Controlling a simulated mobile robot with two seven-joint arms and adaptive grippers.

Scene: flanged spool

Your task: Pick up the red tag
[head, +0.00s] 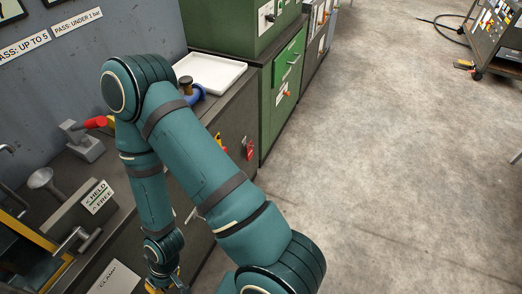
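A small red tag (249,149) hangs on the dark front of the workbench, close to the green cabinet. One teal arm of mine is in view, which I take to be the left. It rises from the bottom, bends at the upper left and comes down over the bench. My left gripper (166,285) is at the bottom edge, partly cut off, well below and left of the tag. Whether its fingers are open or shut does not show. My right gripper is not in view.
The bench carries a white tray (210,73), a blue ring-shaped part (195,95), a red-handled clamp (88,138) and a "HELD/FREE" sign (98,197). A green cabinet (284,75) stands beyond. The concrete floor (400,170) to the right is mostly clear; a cart (497,42) stands far right.

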